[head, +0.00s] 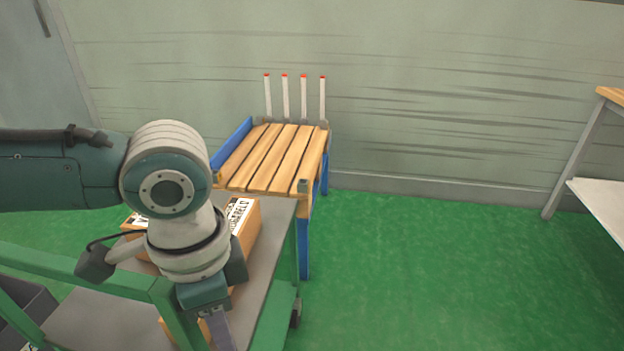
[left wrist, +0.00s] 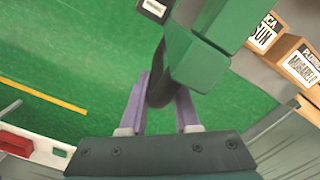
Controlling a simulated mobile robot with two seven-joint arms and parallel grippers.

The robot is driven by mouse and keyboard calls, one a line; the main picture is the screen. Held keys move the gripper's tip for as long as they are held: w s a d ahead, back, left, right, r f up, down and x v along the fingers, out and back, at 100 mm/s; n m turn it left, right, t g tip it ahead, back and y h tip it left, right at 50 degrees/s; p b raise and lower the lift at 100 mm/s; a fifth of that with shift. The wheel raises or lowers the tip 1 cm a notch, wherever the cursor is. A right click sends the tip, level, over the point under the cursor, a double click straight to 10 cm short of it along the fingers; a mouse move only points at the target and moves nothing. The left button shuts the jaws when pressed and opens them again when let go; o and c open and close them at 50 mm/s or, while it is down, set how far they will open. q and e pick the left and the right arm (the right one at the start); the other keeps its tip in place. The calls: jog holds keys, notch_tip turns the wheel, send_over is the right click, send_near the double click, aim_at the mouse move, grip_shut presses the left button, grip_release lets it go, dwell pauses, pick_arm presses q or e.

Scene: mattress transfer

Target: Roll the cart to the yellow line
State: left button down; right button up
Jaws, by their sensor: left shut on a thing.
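The cart has a green frame (head: 140,283) and grey decks, and stands at the lower left of the head view. Its green frame also shows in the left wrist view (left wrist: 200,62). My left gripper (head: 218,330) points down at the cart's near side. In the left wrist view its two purple fingers (left wrist: 160,95) are shut around a dark handle (left wrist: 159,88) below the green frame. The yellow line (left wrist: 42,95) lies on the green floor at the left of the left wrist view, apart from the cart. It does not show in the head view. My right gripper is not in view.
Cardboard boxes (head: 246,222) with printed labels sit on the cart. A blue-framed table with wooden slats (head: 270,155) and red-tipped white posts stands just beyond it, by the wall. Another table (head: 605,205) is at the right edge. Green floor (head: 430,270) between is clear.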

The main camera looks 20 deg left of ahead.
pick_arm(q)
jog(key=s+d+p, duration=0.4)
jog(key=s+p, duration=0.6)
jog(key=s, duration=0.6)
jog(key=shift+s+d, duration=0.2)
jog(key=shift+s, duration=0.3)
jog(key=c, duration=0.8)
grip_release()
jog(key=shift+s, duration=0.15)
jog(key=shift+o, duration=0.2)
